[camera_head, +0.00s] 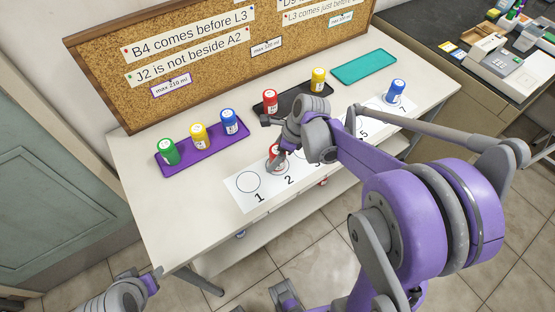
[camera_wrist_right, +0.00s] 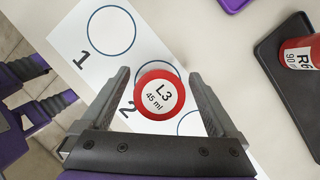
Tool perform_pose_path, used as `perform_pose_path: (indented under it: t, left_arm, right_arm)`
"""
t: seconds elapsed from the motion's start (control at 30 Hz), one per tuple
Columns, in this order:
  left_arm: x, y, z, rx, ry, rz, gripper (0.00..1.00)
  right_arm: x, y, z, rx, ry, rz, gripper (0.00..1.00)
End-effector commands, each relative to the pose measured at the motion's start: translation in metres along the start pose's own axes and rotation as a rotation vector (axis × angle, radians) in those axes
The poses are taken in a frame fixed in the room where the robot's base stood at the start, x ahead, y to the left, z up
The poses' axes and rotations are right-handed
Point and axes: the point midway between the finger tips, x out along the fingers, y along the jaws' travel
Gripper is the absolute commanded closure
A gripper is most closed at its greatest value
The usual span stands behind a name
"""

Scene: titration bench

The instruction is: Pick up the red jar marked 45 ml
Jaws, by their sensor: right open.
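The red jar marked L3, 45 ml (camera_wrist_right: 159,94) stands on circle 2 of the white numbered strip. In the right wrist view it sits between the fingers of my right gripper (camera_wrist_right: 158,98), which is open, with a gap on each side of the lid.
A purple tray (camera_head: 183,163) holds green, yellow and blue jars. A black tray (camera_head: 290,107) holds a red jar (camera_head: 270,100) and a yellow jar (camera_head: 318,80). A teal tray (camera_head: 364,67) is empty. A blue jar (camera_head: 394,92) stands near 7. Circle 1 (camera_head: 248,182) is empty.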

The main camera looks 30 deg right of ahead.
Motion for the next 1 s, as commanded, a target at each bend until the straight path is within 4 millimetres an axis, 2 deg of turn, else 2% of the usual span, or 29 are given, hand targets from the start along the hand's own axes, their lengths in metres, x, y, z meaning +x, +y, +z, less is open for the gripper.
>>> perform_pose_path:
  t: [0.1, 0.37, 0.83, 0.87, 1.0]
  left_arm:
    - [0.0011, 0.0, 0.0008, 0.0, -0.001, 0.0, 0.5]
    - [0.001, 0.0, 0.0008, 0.0, -0.001, 0.0, 0.5]
    - [0.001, 0.0, 0.0008, 0.0, -0.001, 0.0, 0.5]
    - [0.001, 0.0, 0.0008, 0.0, -0.001, 0.0, 0.5]
    - [0.001, 0.0, 0.0008, 0.0, -0.001, 0.0, 0.5]
  right_arm:
    - [0.0111, 0.0003, 0.0002, 0.0, 0.0, 0.001, 0.05]
    - [0.0123, 0.0004, 0.0002, 0.0, 0.0, 0.0, 0.07]
    - [0.012, 0.0003, 0.0001, 0.0, 0.0, 0.0, 0.91]
    - [0.012, 0.0003, 0.0001, 0.0, 0.0, 0.0, 0.95]
    - [0.0119, 0.0003, 0.0001, 0.0, 0.0, 0.0, 0.95]
